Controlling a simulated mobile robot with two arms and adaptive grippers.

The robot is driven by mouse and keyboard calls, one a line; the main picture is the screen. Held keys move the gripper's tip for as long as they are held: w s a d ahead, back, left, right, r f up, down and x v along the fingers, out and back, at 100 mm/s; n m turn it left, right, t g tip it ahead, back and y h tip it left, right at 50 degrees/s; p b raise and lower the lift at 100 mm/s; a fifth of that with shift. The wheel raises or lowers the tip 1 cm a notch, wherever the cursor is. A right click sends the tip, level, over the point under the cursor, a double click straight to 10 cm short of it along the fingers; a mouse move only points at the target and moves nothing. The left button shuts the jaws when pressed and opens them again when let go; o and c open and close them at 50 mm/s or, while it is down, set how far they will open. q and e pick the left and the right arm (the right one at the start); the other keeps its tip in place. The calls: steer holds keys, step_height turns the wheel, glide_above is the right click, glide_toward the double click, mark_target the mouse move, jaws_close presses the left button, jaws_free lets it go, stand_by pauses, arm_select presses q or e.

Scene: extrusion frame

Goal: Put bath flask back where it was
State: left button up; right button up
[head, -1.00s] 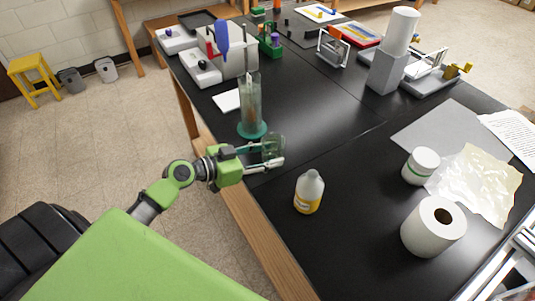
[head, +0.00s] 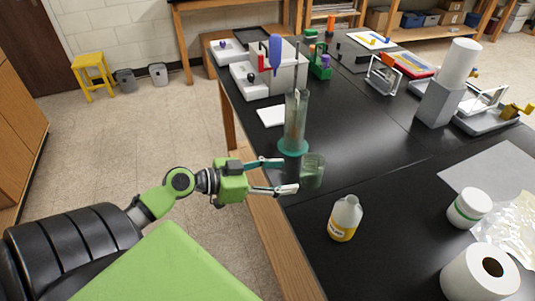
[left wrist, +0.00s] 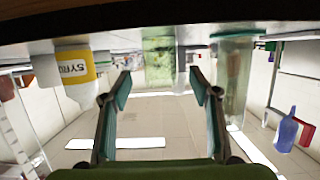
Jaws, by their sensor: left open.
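A small greenish clear glass vessel (head: 312,170), which I take to be the bath flask, stands upright on the black bench near its left edge. It is just in front of a tall glass cylinder (head: 295,120) on a teal base. My left gripper (head: 284,176) is open and empty, its fingertips just left of the flask and apart from it. In the left wrist view, the flask (left wrist: 158,58) shows upside down beyond and between the open fingers (left wrist: 160,82). The cylinder (left wrist: 232,75) is to its right there. My right gripper is not in view.
A yellow-labelled bottle (head: 345,218) stands in front of the flask. A white-lidded jar (head: 469,208) and a paper roll (head: 482,274) are at the right. A white apparatus (head: 270,70) stands behind the cylinder. The bench right of the flask is clear.

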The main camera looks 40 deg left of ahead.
arm_select(q)
steer(key=shift+b+v, duration=0.45)
steer(key=shift+v, duration=1.6)
steer(key=s+a+f+n+g+y, duration=0.1)
steer(key=a+f+n+y, duration=0.2)
steer(key=f, duration=0.7)
steer(key=s+a+f+n+g+y, duration=0.15)
steer(key=a+f, duration=0.35)
steer(key=f, duration=0.6)
steer(key=s+f+n+g+y, duration=0.15)
steer(key=s+f, duration=0.25)
steer(key=f, duration=0.5)
steer(key=s+f+n+g+y, duration=0.15)
steer(key=s+f, duration=0.35)
steer(key=f, duration=0.5)
steer(key=s+d+f+m+g, duration=0.2)
steer(key=s+d+f+g, duration=0.1)
steer(key=s+d+f, duration=0.5)
steer(key=s+d+f+m+g, duration=0.2)
steer(key=s+d+f+g, duration=0.1)
steer(key=s+d+f, duration=0.5)
steer(key=s+f, duration=0.3)
steer(key=s, duration=0.4)
steer(key=shift+s+d+f, duration=0.25)
steer(key=shift+s+d, duration=0.05)
steer(key=shift+d, duration=0.1)
